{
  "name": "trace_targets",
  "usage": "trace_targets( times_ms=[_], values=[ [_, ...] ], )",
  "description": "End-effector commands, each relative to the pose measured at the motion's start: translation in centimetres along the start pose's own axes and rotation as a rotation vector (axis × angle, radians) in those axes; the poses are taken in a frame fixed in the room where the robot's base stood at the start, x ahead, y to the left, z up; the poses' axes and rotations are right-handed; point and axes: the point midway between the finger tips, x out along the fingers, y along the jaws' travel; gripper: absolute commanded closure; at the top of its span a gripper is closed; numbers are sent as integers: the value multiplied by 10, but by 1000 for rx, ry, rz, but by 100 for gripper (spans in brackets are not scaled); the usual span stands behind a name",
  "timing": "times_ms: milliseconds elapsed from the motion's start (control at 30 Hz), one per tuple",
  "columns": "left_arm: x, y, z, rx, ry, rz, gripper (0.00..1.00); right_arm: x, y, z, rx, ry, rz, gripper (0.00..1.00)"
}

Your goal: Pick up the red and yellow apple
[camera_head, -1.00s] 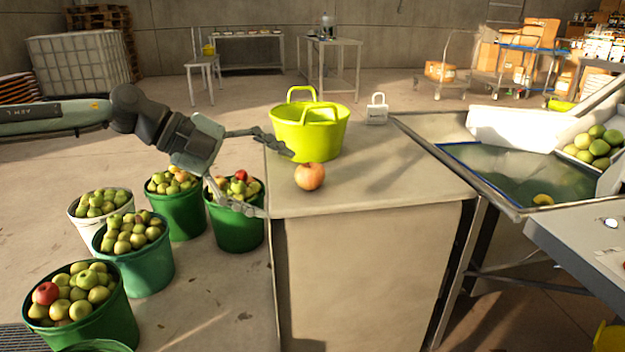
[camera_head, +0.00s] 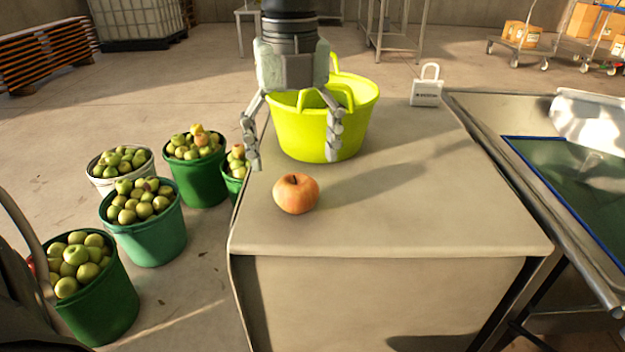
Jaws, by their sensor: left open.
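The gripper is not touching the apple. Its right finger passes in front of the lime-green tub (camera_head: 360,110). My right gripper is out of view.
A small white padlock-shaped block (camera_head: 427,93) stands at the back of the worktop. Buckets of apples, such as a green one (camera_head: 148,240), stand on the floor to the left. A metal trough (camera_head: 500,165) borders the right side. The worktop's front is clear.

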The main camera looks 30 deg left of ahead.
Motion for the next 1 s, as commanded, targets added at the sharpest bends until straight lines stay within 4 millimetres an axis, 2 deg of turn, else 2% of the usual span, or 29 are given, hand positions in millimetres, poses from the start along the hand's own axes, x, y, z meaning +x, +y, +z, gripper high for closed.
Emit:
trace_targets(
  times_ms=[267, 500, 800, 1000],
  values=[
    [33, -1, 0, 0, 5, 1, 18, 0, -1, 8, -2, -15, -3, 60],
    [67, -4, 1, 1, 4, -1, 18, 18, -3, 16, -4, -35, -8, 60],
    [73, -4, 1, 0, 2, -3, 18, 18, -3, 7, -2, -15, -9, 60],
    [73, -4, 1, 0, 2, -2, 41, 17, -4, 6, 1, -14, -12, 60]
  ],
)
